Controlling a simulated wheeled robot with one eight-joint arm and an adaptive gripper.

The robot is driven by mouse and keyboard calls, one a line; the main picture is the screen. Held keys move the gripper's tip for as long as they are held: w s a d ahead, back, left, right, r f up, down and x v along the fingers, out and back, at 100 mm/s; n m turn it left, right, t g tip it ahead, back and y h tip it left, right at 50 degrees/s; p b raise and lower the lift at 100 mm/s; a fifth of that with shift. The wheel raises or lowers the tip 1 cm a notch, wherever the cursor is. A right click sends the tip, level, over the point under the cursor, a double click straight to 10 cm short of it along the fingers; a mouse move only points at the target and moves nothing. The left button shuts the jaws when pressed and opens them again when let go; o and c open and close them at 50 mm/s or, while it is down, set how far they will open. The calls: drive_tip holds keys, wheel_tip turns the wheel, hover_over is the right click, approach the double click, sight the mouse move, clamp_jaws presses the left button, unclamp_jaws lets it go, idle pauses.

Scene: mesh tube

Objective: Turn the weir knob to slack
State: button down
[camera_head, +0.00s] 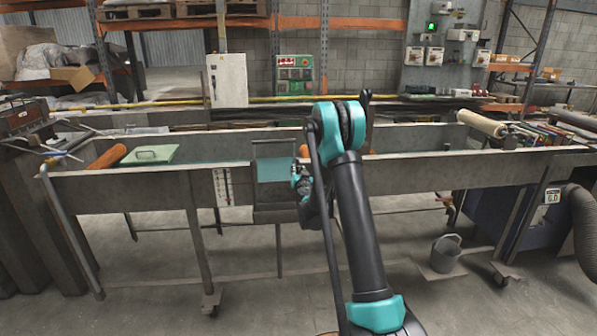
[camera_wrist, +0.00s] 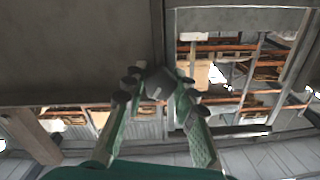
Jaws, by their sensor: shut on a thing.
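The weir knob (camera_wrist: 155,80) shows in the wrist view as a small dark grey block between my fingertips, beside a grey metal wall. My gripper (camera_wrist: 156,90) is shut on it, with one green finger on each side. In the head view my gripper (camera_head: 301,181) is at the front of the tank by the weir frame (camera_head: 262,212), mostly hidden by my arm. The weir frame holds a teal panel (camera_head: 275,168). The knob is hidden in the head view, and I cannot read its setting in either view.
The long grey tank (camera_head: 120,188) spans the view on legs. A green lid (camera_head: 150,155) and orange tube (camera_head: 108,157) lie at left. A gauge (camera_head: 223,187) hangs left of the weir. A bucket (camera_head: 446,254) stands below right. The floor in front is mostly clear.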

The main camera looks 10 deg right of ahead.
drive_tip(key=shift+n, duration=3)
drive_tip(key=c, duration=1.2)
unclamp_jaws()
drive_tip(key=s, duration=0.7)
drive_tip(key=shift+s, duration=0.3)
